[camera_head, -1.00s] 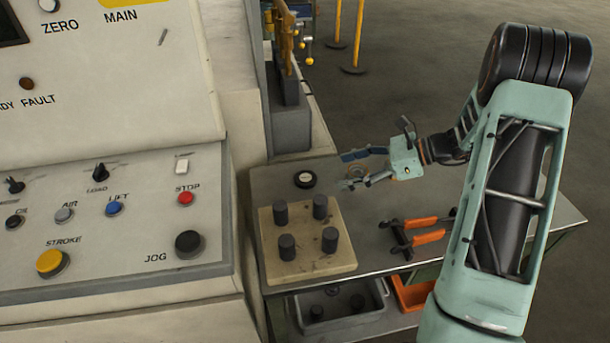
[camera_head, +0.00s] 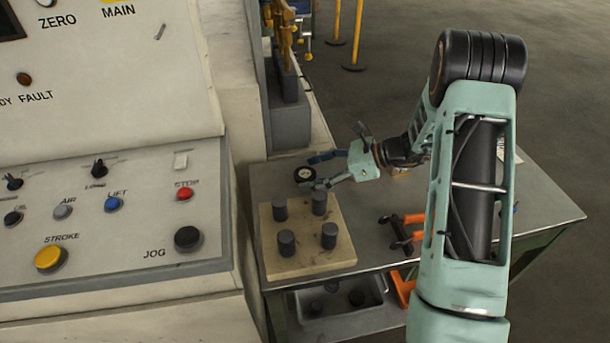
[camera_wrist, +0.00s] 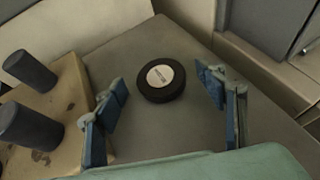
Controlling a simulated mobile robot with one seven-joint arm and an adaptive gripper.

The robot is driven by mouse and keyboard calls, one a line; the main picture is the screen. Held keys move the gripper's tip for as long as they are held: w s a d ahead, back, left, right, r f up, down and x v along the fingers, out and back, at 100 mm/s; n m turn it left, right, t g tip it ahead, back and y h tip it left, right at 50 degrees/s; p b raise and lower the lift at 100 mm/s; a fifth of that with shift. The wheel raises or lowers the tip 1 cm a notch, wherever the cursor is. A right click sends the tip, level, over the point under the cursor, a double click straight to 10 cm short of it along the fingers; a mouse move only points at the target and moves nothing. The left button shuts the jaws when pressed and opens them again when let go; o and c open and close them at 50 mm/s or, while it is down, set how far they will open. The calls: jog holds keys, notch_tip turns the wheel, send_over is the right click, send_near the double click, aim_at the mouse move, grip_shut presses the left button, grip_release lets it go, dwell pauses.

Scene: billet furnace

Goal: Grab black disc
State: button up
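The black disc (camera_head: 305,174) lies flat on the metal table, behind the wooden peg block. It has a white round label on top. In the wrist view the disc (camera_wrist: 161,80) sits ahead of my fingers, near the middle of the gap between them. My gripper (camera_head: 312,171) is open, coming from the right, with its fingertips close to the disc. In the wrist view the blue finger pads of my gripper (camera_wrist: 165,98) stand wide apart on either side, with nothing held between them. I cannot tell whether a finger touches the disc.
The wooden block (camera_head: 308,262) with several dark pegs stands just in front of the disc. A control panel (camera_head: 110,225) rises at the left. An orange-handled tool (camera_head: 412,219) lies to the right on the table (camera_head: 540,215). A grey bin (camera_head: 340,305) sits below.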

jog(key=c, duration=1.5)
jog(key=shift+c, duration=0.2)
jog(key=shift+r, duration=0.25)
